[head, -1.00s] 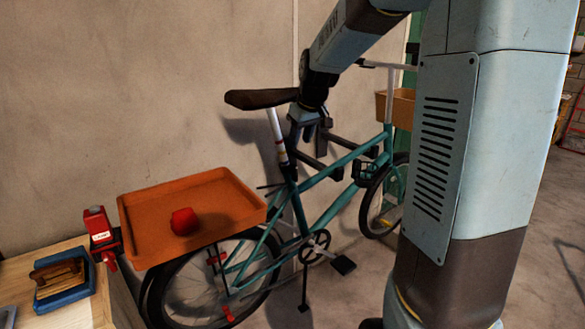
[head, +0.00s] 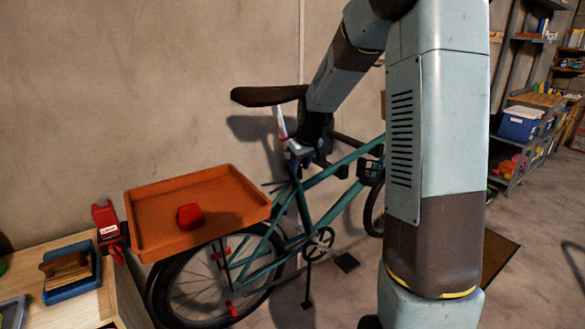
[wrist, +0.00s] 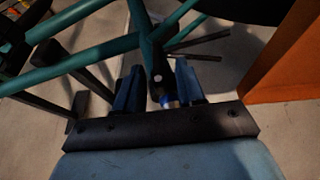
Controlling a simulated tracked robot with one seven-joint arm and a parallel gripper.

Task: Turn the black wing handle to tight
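My gripper (head: 303,150) is at the bicycle's seat tube, just below the black saddle (head: 269,95). In the wrist view my gripper (wrist: 158,68) has its two blue fingers apart. The teal frame joint (wrist: 150,40) lies just beyond the fingertips. A small dark part with a pale dot (wrist: 157,77) shows between the fingers, with gaps visible beside it. I cannot tell whether this is the black wing handle or how it is turned. In the head view my gripper and arm hide that spot.
An orange tray (head: 150,205) with a red object (head: 190,216) stands over the rear wheel, close to the gripper's right in the wrist view (wrist: 285,60). Dark wall-bracket arms (wrist: 80,108) flank the frame.

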